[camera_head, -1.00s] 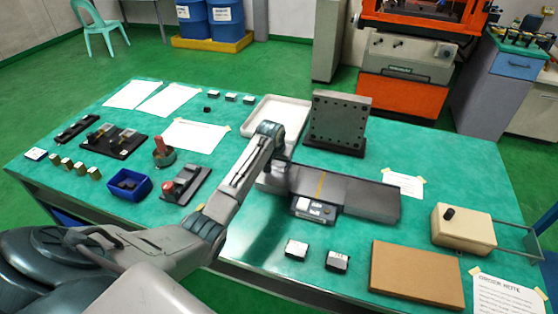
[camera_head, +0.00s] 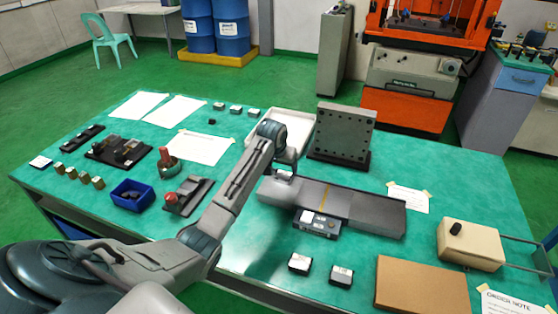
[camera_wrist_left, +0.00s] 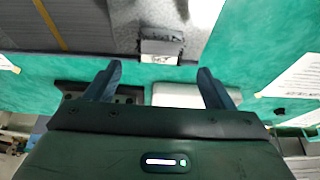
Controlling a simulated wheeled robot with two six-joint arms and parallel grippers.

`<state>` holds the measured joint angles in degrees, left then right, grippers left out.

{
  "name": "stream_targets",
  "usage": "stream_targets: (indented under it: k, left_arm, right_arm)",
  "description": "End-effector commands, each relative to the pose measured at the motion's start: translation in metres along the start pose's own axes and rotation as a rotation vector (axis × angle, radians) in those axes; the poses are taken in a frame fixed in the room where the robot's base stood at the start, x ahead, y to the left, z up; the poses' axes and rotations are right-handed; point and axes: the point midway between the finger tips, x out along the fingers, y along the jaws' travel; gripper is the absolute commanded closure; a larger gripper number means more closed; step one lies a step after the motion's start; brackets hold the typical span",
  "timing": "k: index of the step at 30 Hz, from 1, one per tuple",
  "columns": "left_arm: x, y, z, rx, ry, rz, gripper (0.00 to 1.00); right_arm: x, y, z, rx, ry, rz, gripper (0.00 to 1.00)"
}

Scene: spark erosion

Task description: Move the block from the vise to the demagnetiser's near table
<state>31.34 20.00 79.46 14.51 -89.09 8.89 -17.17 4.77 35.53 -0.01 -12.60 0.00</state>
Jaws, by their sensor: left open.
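The block (camera_wrist_left: 160,48) is small, with a dark top and a pale marked side. In the left wrist view it sits on the grey flat top of the demagnetiser (camera_wrist_left: 100,22), close to its edge. In the head view the demagnetiser (camera_head: 372,212) is a long grey slab with a yellow line across it. My left gripper (camera_wrist_left: 160,70) is open and empty, with the block ahead of and between its fingertips, apart from them. In the head view my wrist hangs over the slab's left end. A dark vise-like fixture (camera_head: 118,149) stands at the table's left. My right gripper is not seen.
A white tray (camera_head: 302,122) and an upright dark angle plate (camera_head: 343,132) stand behind the demagnetiser. Two small blocks (camera_head: 299,263), a brown board (camera_head: 420,287) and a cream box (camera_head: 470,245) lie in front and right. A blue bin (camera_head: 132,196) stands left.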

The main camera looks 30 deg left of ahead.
Motion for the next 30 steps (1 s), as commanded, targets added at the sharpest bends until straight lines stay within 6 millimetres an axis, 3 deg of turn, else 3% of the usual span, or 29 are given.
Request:
stream_targets:
  k: [6,10,30]
  left_arm:
    - [-0.04,0.0,0.0,0.0,0.002,0.0,0.24]
    - [-0.052,0.0,0.0,-0.001,0.001,0.0,0.24]
    - [-0.057,0.0,0.0,-0.001,-0.001,0.001,0.24]
  right_arm:
    - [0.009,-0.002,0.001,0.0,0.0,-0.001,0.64]
    - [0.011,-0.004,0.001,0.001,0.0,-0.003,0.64]
    - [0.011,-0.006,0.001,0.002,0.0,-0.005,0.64]
